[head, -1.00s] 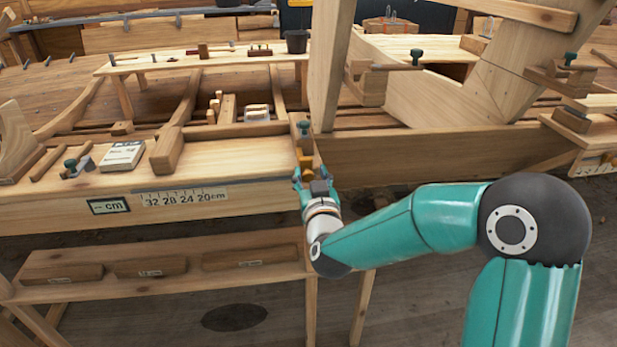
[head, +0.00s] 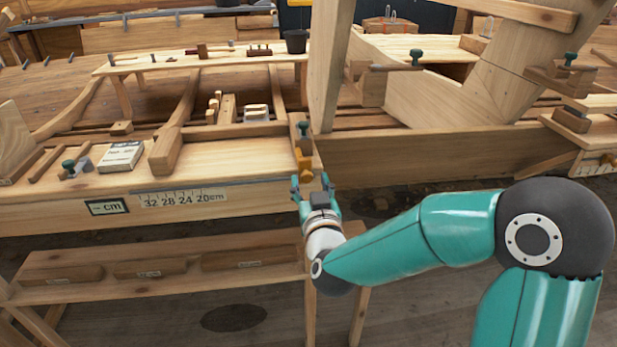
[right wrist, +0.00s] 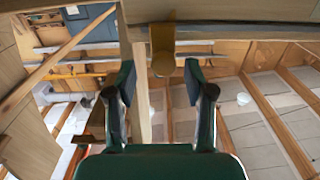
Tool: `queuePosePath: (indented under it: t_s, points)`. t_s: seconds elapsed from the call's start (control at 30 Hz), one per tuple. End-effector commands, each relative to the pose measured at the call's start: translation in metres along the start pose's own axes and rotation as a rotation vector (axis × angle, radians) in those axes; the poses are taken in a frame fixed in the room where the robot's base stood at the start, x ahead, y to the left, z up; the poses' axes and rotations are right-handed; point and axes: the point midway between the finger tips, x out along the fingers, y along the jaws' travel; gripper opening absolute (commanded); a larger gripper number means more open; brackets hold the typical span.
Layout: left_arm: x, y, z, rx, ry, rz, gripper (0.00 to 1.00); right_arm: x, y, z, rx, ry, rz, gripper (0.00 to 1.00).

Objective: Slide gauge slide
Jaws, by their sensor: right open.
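The gauge slide looks like a small orange-yellow block (head: 305,167) at the right end of the light wood bench (head: 230,160). In the right wrist view it shows as a yellow tab (right wrist: 162,48) with a rounded lower end, beyond and between the fingertips. My right gripper (head: 311,183) is open and empty, just in front of the block. In the right wrist view its two dark fingers (right wrist: 158,88) stand wide apart, with a visible gap to the tab. A printed scale (head: 183,198) and a display reading "-- cm" (head: 108,206) are on the bench's front face. My left gripper is not in view.
A white box (head: 121,156) and a wooden block (head: 166,152) lie on the bench. A low shelf (head: 160,265) with labelled wood pieces is below. A wide plank (head: 420,157) runs off to the right.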

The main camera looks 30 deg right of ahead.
Motion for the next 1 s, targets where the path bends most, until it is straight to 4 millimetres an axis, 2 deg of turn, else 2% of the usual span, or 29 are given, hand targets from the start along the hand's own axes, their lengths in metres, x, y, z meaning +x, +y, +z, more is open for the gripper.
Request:
queuePosePath:
  t_s: [0.1,0.3,0.9,1.0]
  points:
    - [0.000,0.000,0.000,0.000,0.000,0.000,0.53,-0.020,0.000,0.000,0.000,0.001,-0.001,0.53]
    - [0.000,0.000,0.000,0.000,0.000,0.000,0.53,-0.039,0.000,0.000,0.001,0.001,0.001,0.53]
    - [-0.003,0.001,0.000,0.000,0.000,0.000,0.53,-0.041,0.003,-0.001,-0.001,-0.004,0.009,0.53]
    - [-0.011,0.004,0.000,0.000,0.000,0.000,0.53,-0.036,0.005,0.015,-0.024,-0.052,0.016,0.53]
